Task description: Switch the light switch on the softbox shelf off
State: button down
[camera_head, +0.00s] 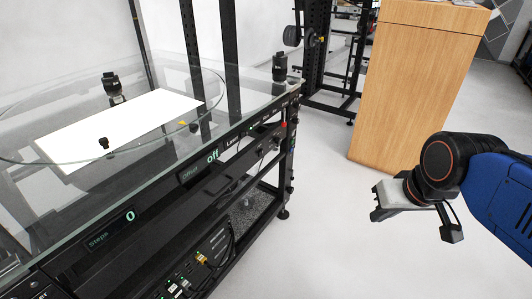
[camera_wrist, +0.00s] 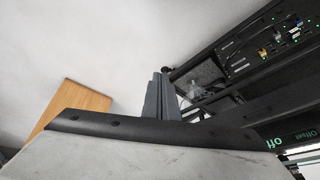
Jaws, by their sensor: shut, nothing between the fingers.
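The turntable rig (camera_head: 150,200) stands at the left in the head view, a black frame with a glass top. A bright white panel (camera_head: 120,128) shows at its glass top. Its front rail carries displays reading "off" and "Steps 0". I cannot make out which part is the light switch. My gripper (camera_head: 388,212) is to the right of the rig, over open floor and touching nothing. In the wrist view its fingers (camera_wrist: 160,97) are together and empty. The rig's underside and cabled panel (camera_wrist: 275,45) show at the right there, apart from the fingers.
A wooden cabinet (camera_head: 412,85) stands behind my gripper; it also shows in the wrist view (camera_wrist: 75,102). A black rack (camera_head: 335,60) stands at the back. Cables and connectors (camera_head: 200,258) fill the rig's lower front. The floor between rig and gripper is clear.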

jog(key=w+a+f+m+y, duration=0.1)
jog(key=w+a, duration=0.4)
jog(key=w, duration=0.5)
jog(key=w+a+m+y, duration=0.3)
jog(key=w+a, duration=0.2)
jog(key=w, duration=0.5)
jog(key=w+a+f+m+t+y, duration=0.1)
jog(key=w+a, duration=0.4)
jog(key=w, duration=0.6)
jog(key=shift+f+m+y, duration=0.35)
jog(key=shift+m+y, duration=0.55)
jog(key=shift+m, duration=0.1)
send_near(261, 155)
notch_tip(261, 155, down, 4)
jog(key=shift+w+a+r, duration=0.1)
jog(key=shift+w+a, duration=0.45)
jog(key=shift+a, duration=0.3)
jog(key=shift+w+a+r, duration=0.1)
jog(key=shift+w+a, duration=0.5)
jog(key=shift+a, duration=0.2)
jog(key=shift+a, duration=0.1)
